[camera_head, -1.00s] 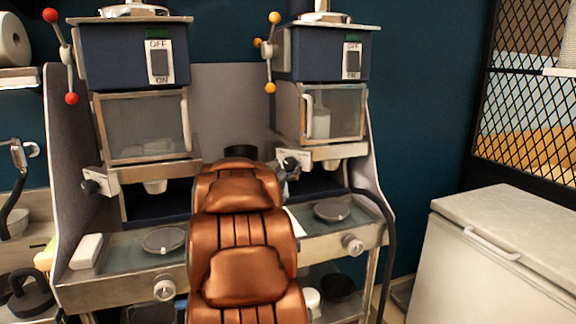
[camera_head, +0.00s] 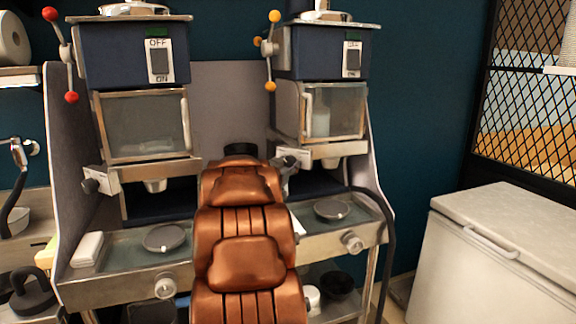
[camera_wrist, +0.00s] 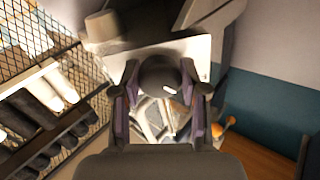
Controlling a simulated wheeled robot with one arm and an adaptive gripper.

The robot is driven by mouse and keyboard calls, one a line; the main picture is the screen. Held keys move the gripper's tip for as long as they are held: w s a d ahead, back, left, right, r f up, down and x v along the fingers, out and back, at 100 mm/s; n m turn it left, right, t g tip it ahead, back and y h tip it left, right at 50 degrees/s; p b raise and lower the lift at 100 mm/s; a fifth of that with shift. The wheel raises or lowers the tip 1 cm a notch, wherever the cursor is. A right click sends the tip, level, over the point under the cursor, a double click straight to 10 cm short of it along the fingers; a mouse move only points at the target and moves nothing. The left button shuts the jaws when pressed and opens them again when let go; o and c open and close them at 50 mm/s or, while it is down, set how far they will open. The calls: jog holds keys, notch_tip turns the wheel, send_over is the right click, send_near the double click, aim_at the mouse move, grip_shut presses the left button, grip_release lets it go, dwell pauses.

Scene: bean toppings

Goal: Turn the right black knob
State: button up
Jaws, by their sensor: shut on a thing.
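The right black knob (camera_wrist: 160,80) sits on a pale metal plate (camera_wrist: 190,52) in the wrist view. My gripper (camera_wrist: 162,104) has one finger on each side of the knob and is shut on it. In the head view my gripper (camera_head: 288,164) is at the front of the right blue machine (camera_head: 325,52), below its glass-fronted box (camera_head: 335,110). There my orange arm hides part of the machine's front, and the knob cannot be told apart from the fingers.
A left machine (camera_head: 135,55) has its own black knob (camera_head: 90,186) and a lever with red balls. A round dark plate (camera_head: 331,208) lies on the right counter, with a dark hose (camera_head: 384,240) beside it. A white chest (camera_head: 490,250) stands at the right.

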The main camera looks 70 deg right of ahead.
jog(key=c, duration=0.4)
jog(key=shift+m+b, duration=0.3)
jog(key=shift+b, duration=0.05)
jog(key=shift+w+f+m+b, duration=0.15)
jog(key=shift+m+b, duration=0.7)
jog(key=shift+m, duration=0.15)
jog(key=m+b, duration=0.3)
jog(key=m, duration=0.1)
jog(key=shift+m+b, duration=0.35)
jog(key=shift+m, duration=0.05)
jog(key=m+b, duration=0.2)
jog(key=m, duration=0.1)
jog(key=m+b, duration=0.3)
jog(key=shift+g+h, duration=0.3)
jog(key=shift+m+b, duration=1.95)
jog(key=shift+m, duration=0.65)
jog(key=shift+r, duration=0.2)
